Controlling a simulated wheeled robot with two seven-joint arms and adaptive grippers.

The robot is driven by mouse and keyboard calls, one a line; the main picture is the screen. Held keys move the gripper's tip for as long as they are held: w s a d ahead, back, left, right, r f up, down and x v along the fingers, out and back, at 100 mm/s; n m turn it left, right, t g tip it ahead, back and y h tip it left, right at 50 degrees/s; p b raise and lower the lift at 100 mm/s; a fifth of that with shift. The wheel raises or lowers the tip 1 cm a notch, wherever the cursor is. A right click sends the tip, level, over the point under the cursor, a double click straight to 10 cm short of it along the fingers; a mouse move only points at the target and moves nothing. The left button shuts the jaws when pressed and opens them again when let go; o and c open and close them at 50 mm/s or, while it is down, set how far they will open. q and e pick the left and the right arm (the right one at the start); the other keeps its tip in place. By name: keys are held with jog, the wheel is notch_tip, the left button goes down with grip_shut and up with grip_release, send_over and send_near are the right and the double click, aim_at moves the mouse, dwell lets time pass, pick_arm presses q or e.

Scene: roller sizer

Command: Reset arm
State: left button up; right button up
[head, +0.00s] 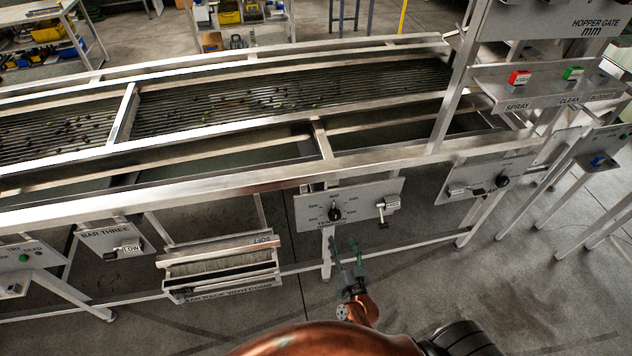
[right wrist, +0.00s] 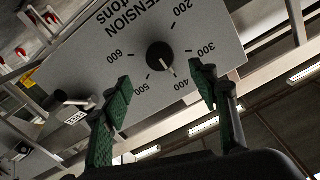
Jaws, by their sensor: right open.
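My right gripper (head: 347,268) is in front of the machine's lower side, just below the tension panel (head: 363,203). In the right wrist view the right gripper (right wrist: 160,92) has its green-padded fingers apart with nothing between them. The knob also shows in the head view (head: 335,214). The fingers look apart from the knob. My left gripper is not in view.
The roller sizer's long metal frame (head: 230,184) runs across the view with several small fruits on its rollers. A tray labelled SOFT (head: 220,265) hangs left of my right gripper. A lever (head: 383,212) sits right of the knob.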

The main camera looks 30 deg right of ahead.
jog(key=shift+f, duration=0.1)
jog(key=s+a+f+n+g+y, duration=0.1)
jog(key=s+a+f+n+g, duration=0.3)
jog(key=f, duration=0.6)
jog(key=s+f+m+g+y, duration=0.1)
jog(key=s+f+y, duration=0.1)
jog(key=s+f, duration=0.65)
jog(key=s+a+f+n+g+y, duration=0.1)
jog(key=s+f+n+g, duration=0.2)
jog(key=f, duration=0.8)
jog(key=s+d+f+g, duration=0.1)
jog(key=s+f+g, duration=0.2)
jog(key=s, duration=0.7)
jog(key=s+d+f+n+g, duration=0.1)
jog(key=s+f+g, duration=0.1)
jog(key=s+f, duration=0.4)
jog(key=s+d+f+g, duration=0.1)
jog(key=s+f+g, duration=0.2)
jog(key=s, duration=1.2)
notch_tip(320, 180, down, 2)
jog(key=shift+s+d+f+n+g, duration=0.1)
jog(key=shift+s+d+n+g, duration=0.1)
jog(key=shift+s+n+g, duration=0.15)
jog(key=shift+c, duration=0.6)
